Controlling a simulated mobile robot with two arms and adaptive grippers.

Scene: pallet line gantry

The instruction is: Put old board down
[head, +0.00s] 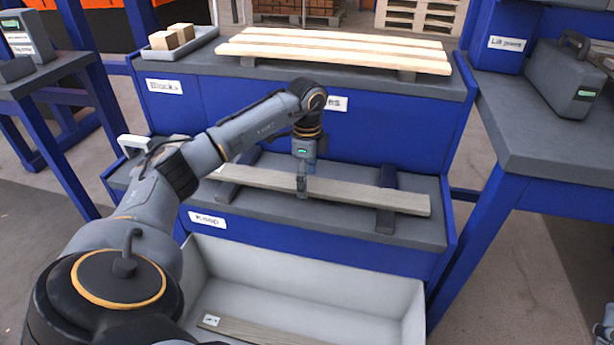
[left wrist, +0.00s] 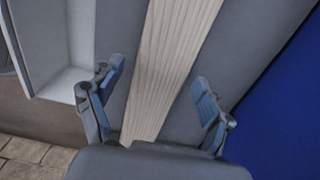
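A grey weathered board (head: 355,191) lies across two dark supports on the lower ledge labelled Keep; it runs up the middle of the left wrist view (left wrist: 178,50). My left gripper (head: 302,190) is above and at this board, left of its middle. In the left wrist view the gripper (left wrist: 158,84) is open, with a finger on each side of the board and a gap to both edges. Another grey board (head: 255,331) lies in the pale bin (head: 300,262) in front, partly cut off by the frame.
Pale new boards (head: 330,50) lie on the upper shelf, beside a grey tray (head: 180,47) with wooden blocks. Side tables (head: 540,140) stand left and right; the right one carries a dark case (head: 565,80). Much of the bin's floor is clear.

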